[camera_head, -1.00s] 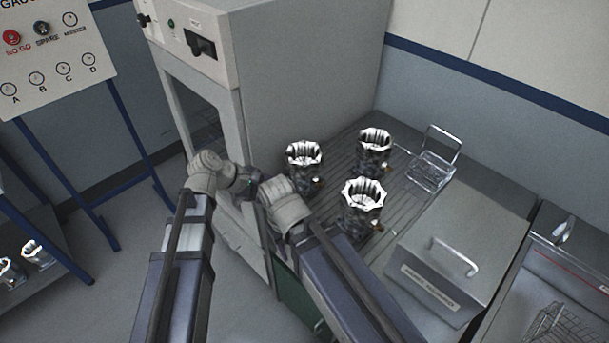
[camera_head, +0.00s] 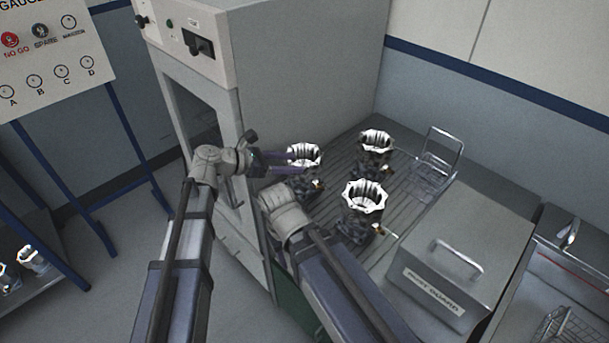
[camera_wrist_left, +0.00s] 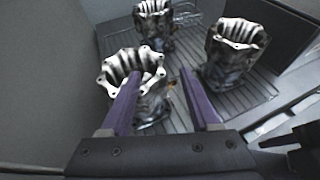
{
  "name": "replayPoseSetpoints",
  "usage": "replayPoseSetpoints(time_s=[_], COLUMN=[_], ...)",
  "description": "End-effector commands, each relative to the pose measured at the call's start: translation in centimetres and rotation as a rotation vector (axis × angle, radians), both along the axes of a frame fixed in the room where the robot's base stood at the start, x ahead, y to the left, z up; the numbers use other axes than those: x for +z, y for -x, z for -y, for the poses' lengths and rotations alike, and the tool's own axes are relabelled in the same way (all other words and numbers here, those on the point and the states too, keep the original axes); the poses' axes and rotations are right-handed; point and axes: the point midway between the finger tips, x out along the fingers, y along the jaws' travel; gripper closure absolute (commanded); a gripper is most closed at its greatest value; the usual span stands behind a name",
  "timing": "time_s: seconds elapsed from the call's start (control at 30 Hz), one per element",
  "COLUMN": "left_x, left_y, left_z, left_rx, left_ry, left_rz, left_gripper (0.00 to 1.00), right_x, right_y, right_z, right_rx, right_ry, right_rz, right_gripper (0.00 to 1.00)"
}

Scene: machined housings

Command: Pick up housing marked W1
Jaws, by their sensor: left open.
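Three shiny machined housings stand upright on a slatted rack beside the grey cabinet: a left one (camera_head: 304,156), a back one (camera_head: 375,146) and a front one (camera_head: 363,201). I can read no W1 mark on any of them. My left gripper (camera_head: 290,160) is open at the left housing, its fingers reaching across the near side. In the left wrist view that housing (camera_wrist_left: 128,66) is close to the left finger, and the gripper (camera_wrist_left: 160,80) is empty. The back housing (camera_wrist_left: 153,20) and front housing (camera_wrist_left: 236,50) stand beyond.
A grey cabinet (camera_head: 300,60) stands close behind the left housing. A wire basket (camera_head: 437,168) and a metal box with a handle (camera_head: 463,255) stand on the right. More housings (camera_head: 32,257) lie on a low shelf at far left.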

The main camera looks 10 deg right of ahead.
Motion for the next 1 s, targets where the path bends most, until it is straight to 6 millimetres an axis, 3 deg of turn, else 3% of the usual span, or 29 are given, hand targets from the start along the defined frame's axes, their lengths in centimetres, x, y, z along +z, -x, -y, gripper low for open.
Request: replayPoseSetpoints(time_s=[0.4,0.67,1.0], left_x=[-2.8,-2.7,-2.7], left_y=[-1.1,-1.1,-1.1], left_z=[4.0,4.3,4.3], left_rx=[-0.003,-0.001,-0.001], left_ry=[-0.001,-0.001,-0.001], left_rz=[0.000,0.000,0.000], left_gripper=[0.38,0.38,0.76], right_x=[-2.7,-2.6,-2.6], right_y=[0.0,0.0,0.0], right_z=[0.0,0.0,0.0], right_rx=[0.000,0.000,0.000], right_ry=[0.000,0.000,0.000], right_rz=[0.000,0.000,0.000], right_gripper=[0.50,0.50,0.50])
